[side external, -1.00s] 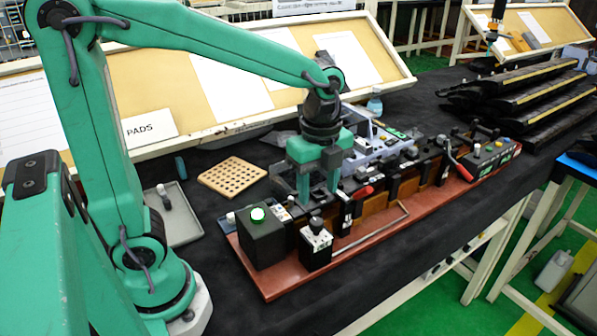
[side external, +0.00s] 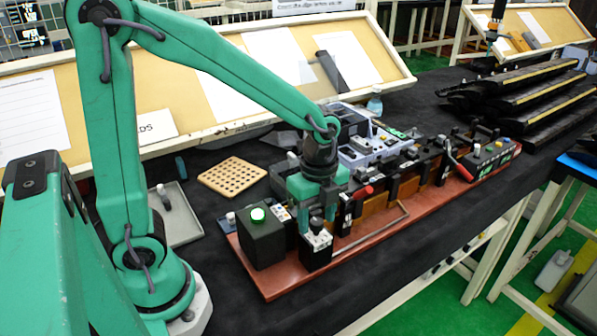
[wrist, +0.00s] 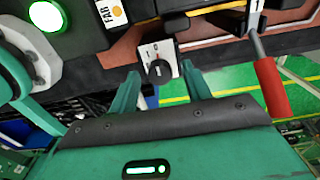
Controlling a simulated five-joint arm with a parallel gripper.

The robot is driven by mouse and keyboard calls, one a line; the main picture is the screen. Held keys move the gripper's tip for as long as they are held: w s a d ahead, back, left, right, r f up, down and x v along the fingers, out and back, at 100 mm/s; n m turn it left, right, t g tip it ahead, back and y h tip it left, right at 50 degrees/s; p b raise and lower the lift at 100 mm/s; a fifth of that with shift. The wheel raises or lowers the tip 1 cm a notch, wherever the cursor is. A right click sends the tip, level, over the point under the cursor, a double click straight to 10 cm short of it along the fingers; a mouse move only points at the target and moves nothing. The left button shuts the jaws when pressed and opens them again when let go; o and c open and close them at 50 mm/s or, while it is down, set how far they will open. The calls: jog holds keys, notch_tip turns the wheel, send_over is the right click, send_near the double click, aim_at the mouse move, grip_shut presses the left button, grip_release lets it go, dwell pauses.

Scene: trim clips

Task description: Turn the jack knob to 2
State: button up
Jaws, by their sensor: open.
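The jack knob (side external: 316,225) is a small black knob on a black box with a white top plate (side external: 321,238), at the front edge of the red-brown base. In the wrist view the knob (wrist: 159,69) sits on its white plate, which has small dark and red marks too small to read. My gripper (side external: 316,211) is open and pointed down at the knob. In the wrist view its fingertips (wrist: 160,72) lie left and right of the knob, with gaps on both sides. I cannot tell whether the fingertips are down at knob height.
A dark box with a lit green button (side external: 258,214) stands left of the knob. A red-handled lever (side external: 363,192) is close on the right, also seen in the wrist view (wrist: 271,88). A perforated board (side external: 232,177) lies behind left.

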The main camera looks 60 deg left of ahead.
jog(key=shift+f, duration=0.1)
jog(key=c, duration=1)
jog(key=shift+n, duration=0.3)
jog(key=n, duration=0.3)
jog(key=shift+n, duration=0.4)
jog(key=n, duration=0.4)
jog(key=shift+n, duration=0.3)
jog(key=n, duration=0.4)
jog(key=shift+n, duration=2.5)
